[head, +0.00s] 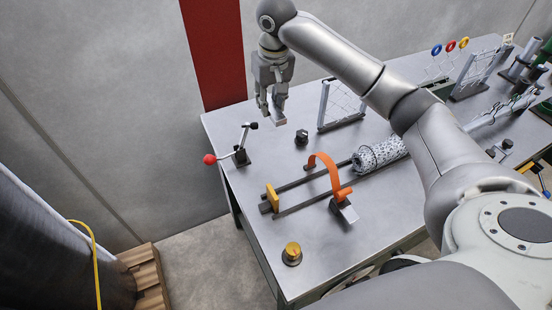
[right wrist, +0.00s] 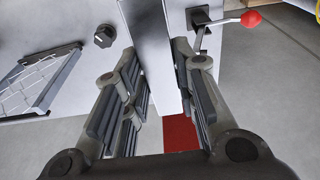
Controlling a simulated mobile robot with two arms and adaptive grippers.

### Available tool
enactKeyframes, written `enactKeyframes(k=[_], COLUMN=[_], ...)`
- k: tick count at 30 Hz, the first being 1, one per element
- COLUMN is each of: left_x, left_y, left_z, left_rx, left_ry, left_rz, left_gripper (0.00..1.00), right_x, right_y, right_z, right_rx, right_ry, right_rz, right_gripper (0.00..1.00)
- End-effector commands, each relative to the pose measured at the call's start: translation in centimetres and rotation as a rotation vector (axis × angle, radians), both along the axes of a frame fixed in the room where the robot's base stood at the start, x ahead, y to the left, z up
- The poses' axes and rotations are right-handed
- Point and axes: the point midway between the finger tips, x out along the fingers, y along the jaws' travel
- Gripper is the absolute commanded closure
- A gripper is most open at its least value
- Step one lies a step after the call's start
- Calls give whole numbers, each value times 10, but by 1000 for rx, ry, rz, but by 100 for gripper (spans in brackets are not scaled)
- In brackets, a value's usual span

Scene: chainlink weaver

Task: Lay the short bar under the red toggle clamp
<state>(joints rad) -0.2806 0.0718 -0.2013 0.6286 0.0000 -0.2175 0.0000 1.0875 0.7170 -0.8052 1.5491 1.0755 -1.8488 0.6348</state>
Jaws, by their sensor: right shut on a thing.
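The short bar (right wrist: 150,45) is a plain grey bar held between the fingers of my right gripper (head: 270,105). In the head view only a pale grey part of the bar (head: 278,121) shows below the fingertips, above the table's far edge. In the right wrist view the fingers (right wrist: 160,95) stand on both sides of it. The red toggle clamp (head: 241,157), with a dark base, a metal lever and a red ball, stands at the table's left edge, below and left of the gripper. It also shows at the top of the wrist view (right wrist: 201,17). My left gripper is out of view.
The grey table (head: 375,222) carries a black knob (head: 302,138), a mesh panel in a frame (head: 341,105), two dark rails with an orange arch (head: 325,164), a mesh roll (head: 378,154) and a yellow-topped knob (head: 292,253). Bare tabletop lies between the clamp and the black knob.

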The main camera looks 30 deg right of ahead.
Motion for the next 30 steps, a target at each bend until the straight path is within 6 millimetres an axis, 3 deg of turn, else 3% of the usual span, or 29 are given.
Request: enactKeyframes(k=[1, 3, 8, 13, 19, 24, 30], left_x=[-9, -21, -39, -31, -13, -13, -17], left_y=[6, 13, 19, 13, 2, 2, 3], left_z=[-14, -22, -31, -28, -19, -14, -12], left_rx=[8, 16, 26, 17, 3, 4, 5], left_ry=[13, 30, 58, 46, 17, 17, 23], left_rz=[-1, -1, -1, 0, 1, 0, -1], left_gripper=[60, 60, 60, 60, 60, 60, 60], right_x=[1, 1, 1, 0, -1, 0, 1], right_y=[0, 0, 0, -1, -1, -1, 0], right_z=[-12, -19, -28, -43, -90, -131, -158], right_rx=[1, 1, 0, -1, -2, -1, 0], right_ry=[-4, -4, -4, 0, 3, 0, -2], right_rz=[0, -1, -1, -2, -1, -1, -2], right_gripper=[100, 100, 100, 100, 100, 100, 100])
